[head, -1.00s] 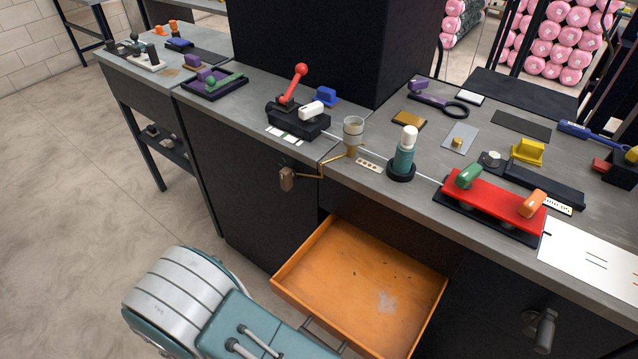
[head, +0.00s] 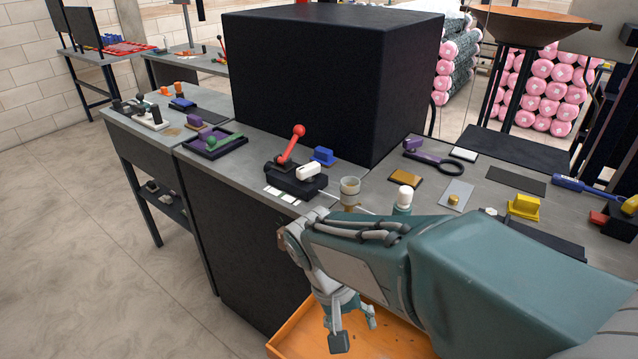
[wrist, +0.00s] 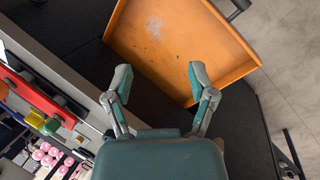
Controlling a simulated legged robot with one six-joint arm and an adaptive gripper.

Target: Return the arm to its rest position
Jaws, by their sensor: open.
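My gripper (head: 352,330) hangs over the open orange drawer (head: 290,343) in the head view, its fingers pointing down. In the wrist view my gripper (wrist: 158,82) has its two fingers spread wide with nothing between them, and the empty drawer (wrist: 165,40) lies beyond the fingertips. My teal arm crosses the lower right of the head view and hides most of the drawer and part of the bench front.
The grey bench (head: 235,170) holds a red lever (head: 292,145), a metal cup (head: 349,191), a white-capped bottle (head: 404,198) and a yellow block (head: 525,207). A large black box (head: 330,80) stands behind. Open floor (head: 90,260) lies at left.

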